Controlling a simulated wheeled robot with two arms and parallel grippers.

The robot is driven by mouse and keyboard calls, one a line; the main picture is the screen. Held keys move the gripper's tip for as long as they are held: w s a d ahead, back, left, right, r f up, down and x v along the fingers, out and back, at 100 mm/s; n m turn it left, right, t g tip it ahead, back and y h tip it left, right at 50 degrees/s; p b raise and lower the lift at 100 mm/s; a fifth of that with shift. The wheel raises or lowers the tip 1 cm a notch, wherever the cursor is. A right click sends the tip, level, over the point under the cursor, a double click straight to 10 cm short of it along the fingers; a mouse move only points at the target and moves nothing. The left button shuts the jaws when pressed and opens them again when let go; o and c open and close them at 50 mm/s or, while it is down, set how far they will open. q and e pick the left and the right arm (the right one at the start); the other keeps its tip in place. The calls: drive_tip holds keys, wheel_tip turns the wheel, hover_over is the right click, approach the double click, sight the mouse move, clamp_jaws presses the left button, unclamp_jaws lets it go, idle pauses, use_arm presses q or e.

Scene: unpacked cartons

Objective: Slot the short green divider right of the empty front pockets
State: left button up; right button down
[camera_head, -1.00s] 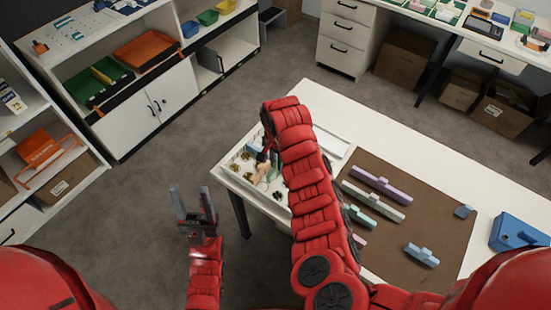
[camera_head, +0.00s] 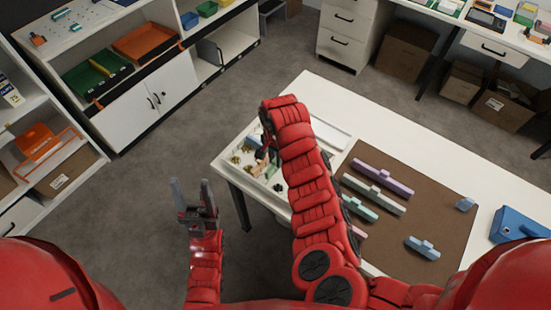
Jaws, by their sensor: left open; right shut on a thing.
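A shallow light tray (camera_head: 226,161) with small brass and dark items sits at the table's left end. My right gripper (camera_head: 267,158) is over the tray, shut on a small piece partly hidden by the red arm. A pale green bit (camera_head: 271,171) shows at its tips and looks like the short green divider; whether it touches the tray floor I cannot tell. The pockets around it are mostly hidden. Another green divider (camera_head: 357,207) lies on the brown mat, partly behind my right arm. My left gripper (camera_head: 193,201) is open and empty above the floor, left of the table.
A blue box (camera_head: 518,226) stands at the right. The table's far strip is clear.

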sight(275, 169)
drive_tip(key=shift+f, duration=0.15)
drive_tip(key=shift+f+b, duration=1.3)
drive_tip(key=shift+f, duration=1.55)
drive_tip(key=c, duration=0.7)
unclamp_jaws()
drive_tip(key=shift+c, duration=0.2)
drive_tip(key=shift+w+r, duration=0.1)
drive_tip(key=shift+r, duration=0.5)
wheel_tip(275, 169, up, 8)
drive_tip(key=shift+f+b, duration=0.15)
drive_tip(key=shift+b, duration=0.55)
wheel_tip(275, 169, up, 7)
drive_tip(key=shift+r+p, duration=0.1)
drive_tip(key=shift+p, duration=0.95)
drive_tip(key=shift+r, duration=0.65)
